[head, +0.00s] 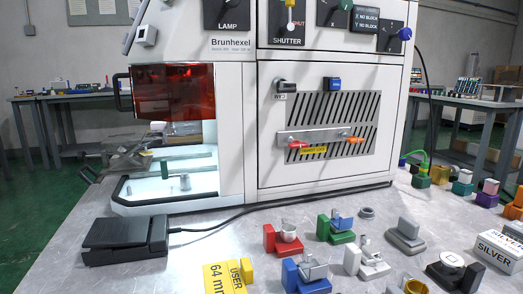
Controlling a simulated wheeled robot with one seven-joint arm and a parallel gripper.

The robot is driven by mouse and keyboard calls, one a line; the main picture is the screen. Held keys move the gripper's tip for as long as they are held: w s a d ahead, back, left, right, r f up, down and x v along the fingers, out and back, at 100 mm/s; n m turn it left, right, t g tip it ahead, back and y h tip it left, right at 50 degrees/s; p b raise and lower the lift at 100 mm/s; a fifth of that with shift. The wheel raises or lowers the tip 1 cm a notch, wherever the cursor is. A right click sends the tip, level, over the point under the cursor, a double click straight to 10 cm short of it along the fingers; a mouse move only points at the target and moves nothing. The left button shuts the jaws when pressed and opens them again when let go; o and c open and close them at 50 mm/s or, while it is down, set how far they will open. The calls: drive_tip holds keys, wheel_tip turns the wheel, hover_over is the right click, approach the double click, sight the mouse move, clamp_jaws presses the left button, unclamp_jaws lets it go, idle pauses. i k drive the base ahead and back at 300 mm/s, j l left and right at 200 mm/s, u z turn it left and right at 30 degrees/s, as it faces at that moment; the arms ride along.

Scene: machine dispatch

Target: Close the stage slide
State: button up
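The stage slide (150,197) is the low white platform at the lower left of the white Brunhexel machine (228,125). It sticks out at the front of the machine's bay, and a dark handle bar runs around its edge. A short grey metal post (185,182) and a small green piece (164,170) stand on or just behind it. A red-orange tinted shield (173,92) hangs above the bay opening, leaving the lower part open.
A black foot pedal (125,238) sits before the slide, with its cable running right along the machine. Bare metal table lies between pedal and fixtures.

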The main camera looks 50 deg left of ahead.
sight(125, 165)
drive_tip(key=u, duration=2.75)
drive_tip(key=j+u, duration=0.15)
drive_tip(key=u, duration=0.2)
drive_tip(key=i+j+u, duration=0.1)
drive_tip(key=u, duration=0.3)
drive_tip(key=i+j+u, duration=0.2)
drive_tip(key=i, duration=0.2)
drive_tip(key=i+j+u, duration=0.2)
drive_tip(key=i, duration=0.2)
drive_tip(key=k+l, duration=0.05)
drive_tip(key=l, duration=0.05)
